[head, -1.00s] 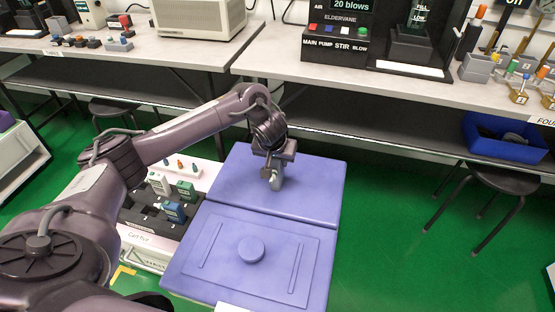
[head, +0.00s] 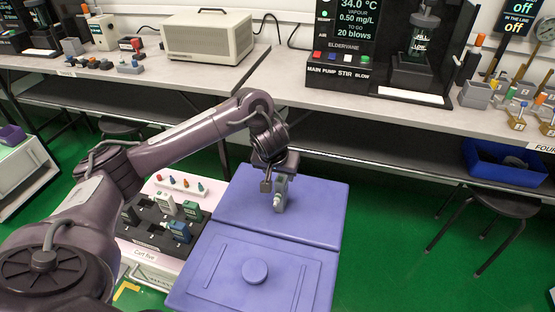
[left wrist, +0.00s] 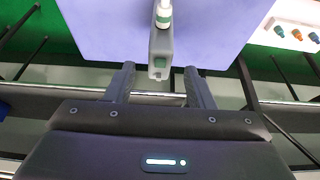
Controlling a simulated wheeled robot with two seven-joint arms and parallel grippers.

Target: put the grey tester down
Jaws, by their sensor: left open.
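The grey tester (head: 280,194) is on the purple surface (head: 316,205) in the head view, just beside and below my left gripper (head: 272,182). In the left wrist view the tester (left wrist: 161,48) shows as a grey body with a white and green top part and a small green patch at its near end. My left gripper (left wrist: 159,72) is open there, with one finger on each side of the tester's near end and gaps between. Whether the tester's base rests fully flat is hard to tell. My right gripper is not in view.
A dark rack (head: 150,222) with several testers stands left of the purple surface. A pale strip with small coloured pegs (head: 181,184) lies behind it. A round purple knob (head: 255,271) rises from the front panel. The purple surface right of the tester is clear.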

